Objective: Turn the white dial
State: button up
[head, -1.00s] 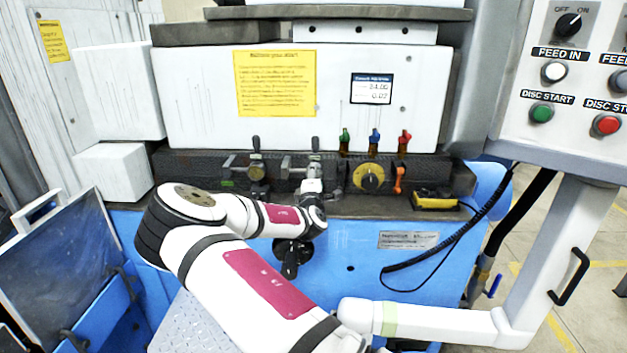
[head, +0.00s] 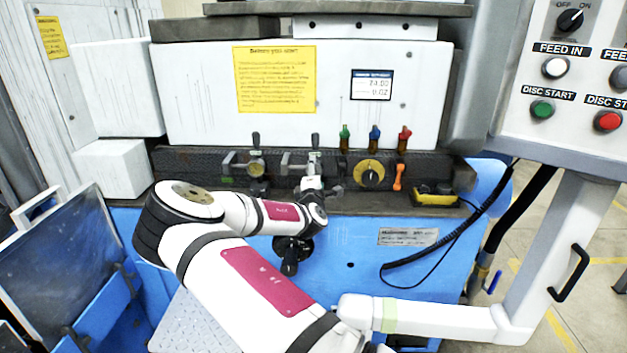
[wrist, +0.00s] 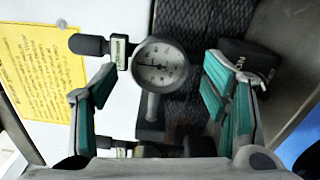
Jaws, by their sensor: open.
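The white dial (wrist: 160,66) is a round white-faced gauge with a dark needle and a grey rim. In the wrist view it lies between the spread teal-padded fingers of my gripper (wrist: 158,78), with space on both sides. A black-tipped lever (wrist: 90,45) extends to its left there. The gripper is open and holds nothing; I see no contact with the dial. In the head view my gripper (head: 313,186) is at the machine's dark control strip, just below the middle valve with its black lever (head: 315,141). The dial's face is too small to make out there.
A similar valve with a brass-coloured gauge (head: 256,168) sits to the left. A black-handled wheel (head: 291,252) is below my forearm. A button panel (head: 570,80) stands at the right.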

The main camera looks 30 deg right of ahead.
jog(key=v, duration=1.1)
jog(key=shift+s+a, duration=0.25)
jog(key=shift+s, duration=0.05)
